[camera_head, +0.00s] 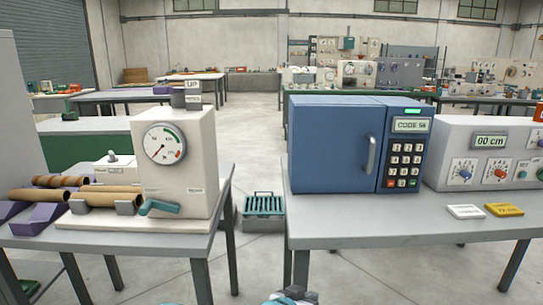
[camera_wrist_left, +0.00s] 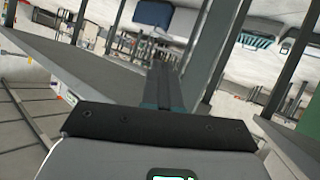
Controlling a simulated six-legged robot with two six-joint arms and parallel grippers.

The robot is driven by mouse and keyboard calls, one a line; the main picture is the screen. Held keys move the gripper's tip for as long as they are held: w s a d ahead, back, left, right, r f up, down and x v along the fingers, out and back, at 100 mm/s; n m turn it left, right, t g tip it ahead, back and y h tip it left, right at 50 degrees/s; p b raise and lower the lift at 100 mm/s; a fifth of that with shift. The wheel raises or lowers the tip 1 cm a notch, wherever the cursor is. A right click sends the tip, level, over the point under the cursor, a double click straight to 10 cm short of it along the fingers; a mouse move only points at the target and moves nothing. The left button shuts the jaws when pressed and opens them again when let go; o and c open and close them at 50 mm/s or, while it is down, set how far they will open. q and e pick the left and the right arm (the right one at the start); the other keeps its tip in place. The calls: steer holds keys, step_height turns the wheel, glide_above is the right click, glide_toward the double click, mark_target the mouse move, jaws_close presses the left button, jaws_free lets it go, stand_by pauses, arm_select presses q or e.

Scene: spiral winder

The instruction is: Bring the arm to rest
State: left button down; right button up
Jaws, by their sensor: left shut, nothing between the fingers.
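My left gripper (camera_head: 290,296) shows only as a small grey and teal piece at the bottom edge of the head view, low in front of the gap between the two tables. In the left wrist view, its fingers (camera_wrist_left: 166,88) are shut together with nothing between them. They point out into open space, with table legs and floor beyond. The winder (camera_head: 185,165), a cream machine with a round gauge and a teal crank, stands on the left table, apart from the gripper. My right gripper does not show.
Cardboard tubes (camera_head: 105,195) lie left of the winder on purple and grey supports. A blue keypad cabinet (camera_head: 328,150) and a cream control box (camera_head: 480,155) stand on the right table (camera_head: 400,228). A grey-green crate (camera_head: 263,208) sits on the floor between the tables.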

arm_select(q)
steer(key=s+a+f+n+g+y, duration=0.2)
steer(key=s+a+f, duration=0.3)
steer(key=a+f, duration=0.5)
steer(key=s+a+f+n+g+y, duration=0.1)
steer(key=s+a+f+n+g, duration=0.3)
steer(key=s+f, duration=0.65)
steer(key=s+a+f+n+g+y, duration=0.1)
steer(key=s+a+f+g, duration=0.2)
steer(key=s+a+f, duration=0.75)
steer(key=s+d+r+p, duration=0.1)
steer(key=s+r+p, duration=0.1)
steer(key=r+p, duration=0.8)
steer(key=s+d+r+p, duration=0.2)
steer(key=s+r+p, duration=0.1)
steer(key=r+p, duration=0.7)
step_height(320, 180, up, 4)
steer(key=shift+s+d+f, duration=0.25)
steer(key=shift+s+d, duration=0.05)
steer(key=shift+s, duration=0.05)
